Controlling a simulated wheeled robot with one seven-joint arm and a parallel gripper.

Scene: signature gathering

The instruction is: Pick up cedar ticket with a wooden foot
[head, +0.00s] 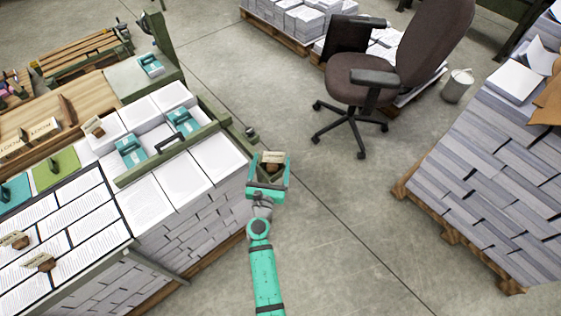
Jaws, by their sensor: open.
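My gripper (268,179) is open at the end of my teal arm, just right of the paper stacks. A small tan ticket with a brown wooden foot (272,157) shows between its spread fingers; I cannot tell whether they touch it or what it rests on. Similar footed tickets stand elsewhere: one on a white stack (95,126), two on the printed sheets at lower left (16,240) (42,262), and lettered ones on the wooden desk (41,131). Which of them is cedar is too small to read.
White paper stacks (181,178) with teal stamp-like objects (131,151) and a green rail (171,155) border my gripper's left. A brown office chair (368,78) stands behind, a tall paper pallet (484,165) right. The floor between is clear.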

